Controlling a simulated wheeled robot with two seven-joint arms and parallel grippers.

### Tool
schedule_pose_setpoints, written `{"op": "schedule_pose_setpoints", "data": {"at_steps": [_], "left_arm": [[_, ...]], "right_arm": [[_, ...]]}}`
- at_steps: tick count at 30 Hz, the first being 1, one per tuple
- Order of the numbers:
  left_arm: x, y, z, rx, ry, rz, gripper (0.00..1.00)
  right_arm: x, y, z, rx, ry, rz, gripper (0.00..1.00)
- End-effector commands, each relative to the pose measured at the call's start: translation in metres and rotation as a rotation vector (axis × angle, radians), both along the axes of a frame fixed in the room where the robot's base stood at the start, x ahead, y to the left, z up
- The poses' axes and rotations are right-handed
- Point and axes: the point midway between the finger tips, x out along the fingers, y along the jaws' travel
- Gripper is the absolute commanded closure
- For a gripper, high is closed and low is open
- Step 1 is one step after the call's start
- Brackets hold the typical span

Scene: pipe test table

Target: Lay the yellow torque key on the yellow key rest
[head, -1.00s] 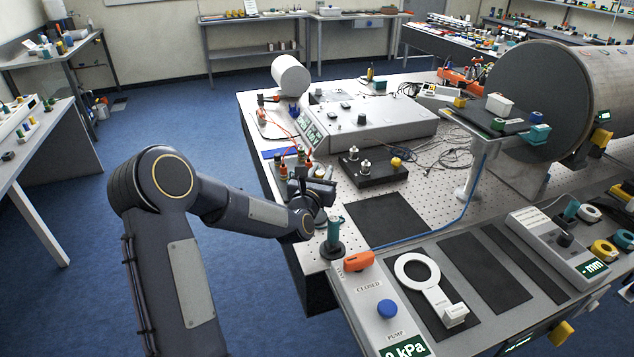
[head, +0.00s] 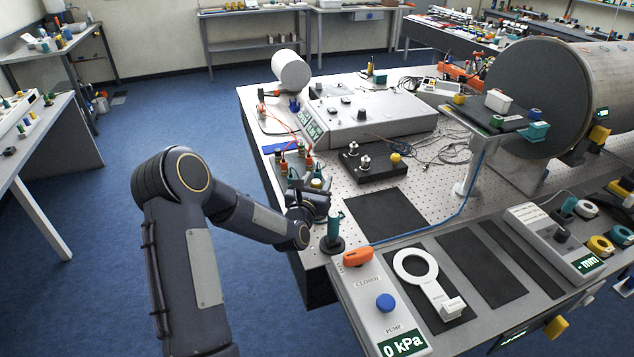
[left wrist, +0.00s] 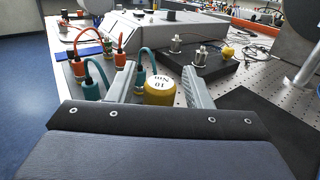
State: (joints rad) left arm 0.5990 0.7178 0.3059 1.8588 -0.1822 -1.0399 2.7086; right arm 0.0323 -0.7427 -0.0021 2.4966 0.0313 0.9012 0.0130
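A yellow cylinder marked "10 Nm" (left wrist: 158,91), apparently the yellow torque key, stands upright near the table's left edge. Its yellow top also shows in the head view (head: 316,183). My left gripper (left wrist: 160,88) is open, with one finger on each side of the yellow cylinder and visible gaps between. In the head view my left gripper (head: 312,198) is low at the table's left edge, partly hidden by its own wrist. The key's lower part is hidden. I cannot identify the yellow key rest with certainty. My right gripper is not in view.
Red and teal plugs with looped cables (left wrist: 90,75) stand close left of the gripper. A black block with metal fittings and a yellow knob (head: 374,167) is behind. A teal-handled post (head: 333,233) stands close in front. A bare dark mat (head: 385,213) lies to the right.

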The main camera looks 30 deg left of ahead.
Motion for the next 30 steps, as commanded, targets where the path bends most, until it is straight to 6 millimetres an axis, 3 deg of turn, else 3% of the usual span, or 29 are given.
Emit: {"op": "schedule_pose_setpoints", "data": {"at_steps": [11,24,30], "left_arm": [[0.000,0.000,0.005,0.000,0.001,0.000,0.52],[-0.084,-0.019,-0.001,0.002,0.001,0.001,0.52],[-0.110,-0.026,0.001,0.000,0.000,0.001,0.52]], "right_arm": [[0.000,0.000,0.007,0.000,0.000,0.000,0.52],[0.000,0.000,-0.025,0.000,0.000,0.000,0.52],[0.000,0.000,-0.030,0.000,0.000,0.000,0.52]]}}
